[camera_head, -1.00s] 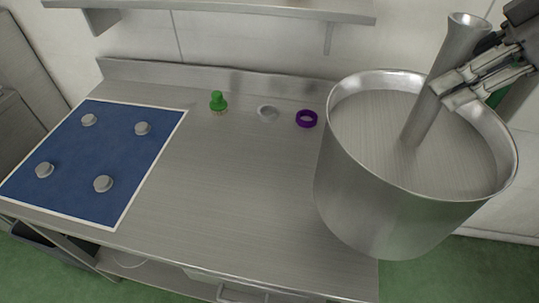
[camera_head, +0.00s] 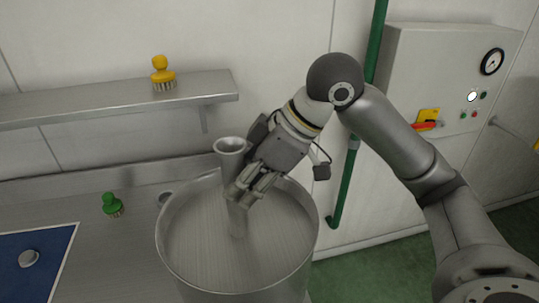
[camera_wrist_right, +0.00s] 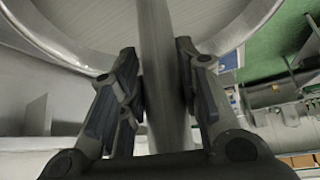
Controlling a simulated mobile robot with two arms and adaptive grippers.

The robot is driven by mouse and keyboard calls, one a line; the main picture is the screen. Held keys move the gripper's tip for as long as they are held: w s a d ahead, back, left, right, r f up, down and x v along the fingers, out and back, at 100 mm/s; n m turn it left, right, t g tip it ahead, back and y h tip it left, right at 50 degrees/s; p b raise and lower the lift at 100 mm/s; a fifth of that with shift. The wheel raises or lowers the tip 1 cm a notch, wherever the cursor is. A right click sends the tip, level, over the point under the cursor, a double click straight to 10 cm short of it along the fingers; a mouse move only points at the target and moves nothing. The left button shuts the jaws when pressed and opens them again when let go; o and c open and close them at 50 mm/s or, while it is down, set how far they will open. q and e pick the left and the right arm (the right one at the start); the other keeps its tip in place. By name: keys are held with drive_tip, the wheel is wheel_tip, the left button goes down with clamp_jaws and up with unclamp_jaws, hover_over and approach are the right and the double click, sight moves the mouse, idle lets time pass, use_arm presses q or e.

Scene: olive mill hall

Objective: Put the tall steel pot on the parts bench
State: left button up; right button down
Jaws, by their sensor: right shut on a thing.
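A tall, wide steel pot (camera_head: 190,245) with an upright central tube flared at its top stands upright in the lower middle of the head view. My right gripper (camera_head: 243,188) is shut on that tube, below the flare. The right wrist view shows the tube running between the two fingers, with the pot's rim (camera_wrist_right: 235,35) beyond them. The steel parts bench (camera_head: 110,255) lies to the left of and behind the pot. The pot's base is cut off below, so I cannot tell whether it touches the bench. My left gripper is not in view.
A blue mat (camera_head: 35,245) with a round steel piece (camera_head: 29,258) lies at the left. A green brush (camera_head: 112,205) and a grey ring (camera_head: 164,197) are at the bench's back. A wall shelf (camera_head: 110,103) holds a yellow brush (camera_head: 162,73). A green pipe (camera_head: 346,180) and control cabinet (camera_head: 450,80) stand right.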

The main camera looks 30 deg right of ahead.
sight(235, 209)
drive_tip(key=x, duration=0.4)
drive_tip(key=shift+s+a, duration=0.3)
drive_tip(key=shift+s, duration=0.05)
drive_tip(key=shift+f+p, duration=0.4)
drive_tip(key=shift+f, duration=0.8)
drive_tip(key=c, duration=1.1)
unclamp_jaws()
drive_tip(key=shift+s+f, duration=0.1)
drive_tip(key=shift+f, duration=0.1)
drive_tip(key=shift+o, duration=0.2)
drive_tip(key=shift+r, duration=0.15)
drive_tip(key=v, duration=1.2)
drive_tip(key=shift+b, duration=0.3)
